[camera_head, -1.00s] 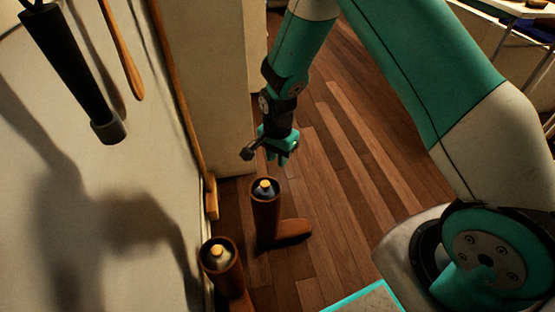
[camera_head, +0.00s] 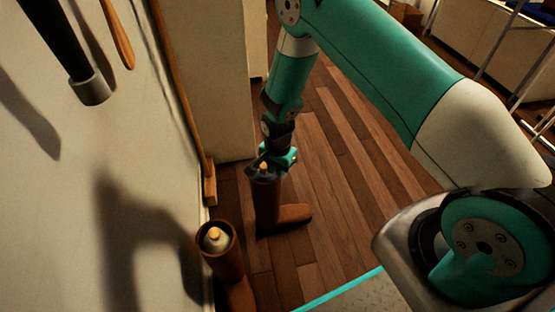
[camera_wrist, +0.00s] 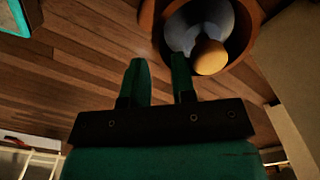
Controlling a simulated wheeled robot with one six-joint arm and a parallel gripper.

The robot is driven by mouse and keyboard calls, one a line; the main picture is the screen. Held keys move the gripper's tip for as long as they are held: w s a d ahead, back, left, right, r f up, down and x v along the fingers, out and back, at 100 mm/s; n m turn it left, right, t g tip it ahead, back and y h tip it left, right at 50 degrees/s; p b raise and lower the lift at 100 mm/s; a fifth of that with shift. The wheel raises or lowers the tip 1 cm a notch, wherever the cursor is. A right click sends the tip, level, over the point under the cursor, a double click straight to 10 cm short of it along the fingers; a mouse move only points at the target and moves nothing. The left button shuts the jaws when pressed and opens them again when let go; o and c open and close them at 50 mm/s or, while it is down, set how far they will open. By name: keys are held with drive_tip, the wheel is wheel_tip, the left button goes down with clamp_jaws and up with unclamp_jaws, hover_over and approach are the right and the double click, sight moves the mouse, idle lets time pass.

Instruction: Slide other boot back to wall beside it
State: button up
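A brown boot (camera_head: 267,207) stands upright on the wood floor with its toe pointing right. A second brown boot (camera_head: 229,268) stands nearer, close to the left wall. Each has a grey insert with a yellow knob in its top. My gripper (camera_head: 280,161) is at the top of the farther boot, pointing down. In the wrist view my gripper (camera_wrist: 160,72) has its fingers apart with nothing clearly held. The right finger overlaps the rim of the boot (camera_wrist: 247,30), while the left finger is outside. I cannot tell whether either finger touches the boot.
The cream wall (camera_head: 110,150) runs along the left. A long wooden pole with a block-like foot (camera_head: 210,190) leans there, behind the boots. A pale cabinet side or wall corner (camera_head: 222,90) stands beyond. The wood floor (camera_head: 345,160) to the right is clear.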

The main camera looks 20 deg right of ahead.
drive_tip(key=shift+f+b, duration=0.35)
drive_tip(key=shift+f, duration=1.45)
drive_tip(key=shift+c, duration=0.5)
clamp_jaws()
